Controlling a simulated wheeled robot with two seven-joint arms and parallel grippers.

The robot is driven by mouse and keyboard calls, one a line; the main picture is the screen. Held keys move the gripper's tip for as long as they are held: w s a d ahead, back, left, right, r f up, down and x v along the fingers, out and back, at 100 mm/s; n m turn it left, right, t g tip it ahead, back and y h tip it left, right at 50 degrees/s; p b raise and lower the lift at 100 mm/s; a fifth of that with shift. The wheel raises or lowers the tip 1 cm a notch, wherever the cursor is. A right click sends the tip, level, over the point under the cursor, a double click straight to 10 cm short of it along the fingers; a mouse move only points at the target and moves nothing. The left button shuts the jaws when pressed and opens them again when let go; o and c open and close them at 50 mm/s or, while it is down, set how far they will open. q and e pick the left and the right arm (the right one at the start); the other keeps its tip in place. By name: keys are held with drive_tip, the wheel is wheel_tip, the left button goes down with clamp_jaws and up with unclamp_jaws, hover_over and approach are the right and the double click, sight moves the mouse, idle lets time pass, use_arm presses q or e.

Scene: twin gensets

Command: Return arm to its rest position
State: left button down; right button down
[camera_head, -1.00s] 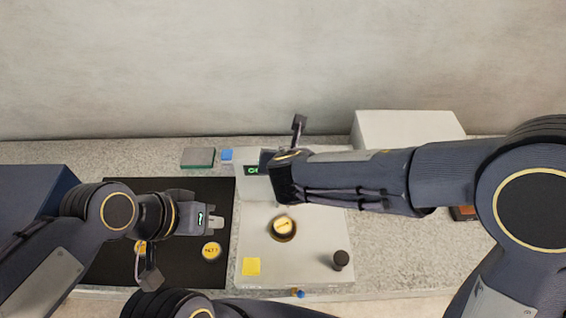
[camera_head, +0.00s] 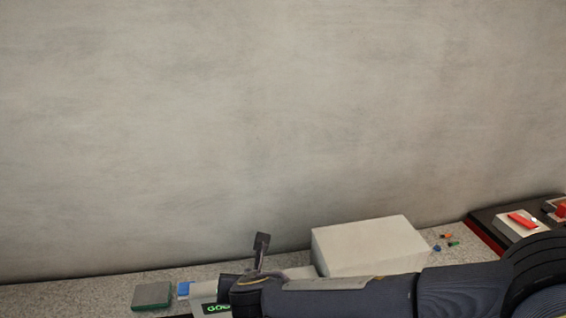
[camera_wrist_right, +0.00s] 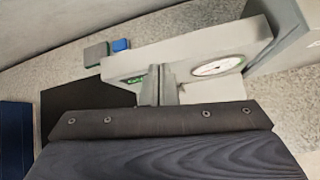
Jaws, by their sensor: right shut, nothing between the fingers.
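My right arm (camera_head: 350,298) reaches in from the right along the bottom of the head view, and its wrist is near the light grey panel. In the right wrist view my right gripper (camera_wrist_right: 158,84) is shut and empty, in front of the panel's face (camera_wrist_right: 210,52). I cannot tell whether it touches the panel. The panel has a green display (camera_head: 216,308) and a round white gauge (camera_wrist_right: 217,66). My left arm and left gripper are out of view.
A white box (camera_head: 370,246) stands behind my right arm. A green-grey block (camera_head: 152,296) and a blue block (camera_head: 184,290) lie left of the panel. Small coloured pieces (camera_head: 447,242) and a dark unit with a red switch (camera_head: 521,220) are at the right. A wall is behind.

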drive_tip(key=s+d+m+g+h+b, duration=0.2)
drive_tip(key=d+m+h, duration=0.1)
drive_tip(key=d+m, duration=1.6)
drive_tip(key=s+d+f+m+y+b, duration=0.1)
drive_tip(key=s+d+f+m+y, duration=0.1)
drive_tip(key=s+d+m, duration=0.4)
drive_tip(key=s+d+f+m+g+y+b, duration=0.1)
drive_tip(key=s+d+m, duration=0.4)
drive_tip(key=s+m, duration=0.5)
drive_tip(key=shift+d+f+m+y, duration=0.4)
drive_tip(key=shift+f+m, duration=0.45)
drive_tip(key=shift+m, duration=0.95)
drive_tip(key=shift+s, duration=0.1)
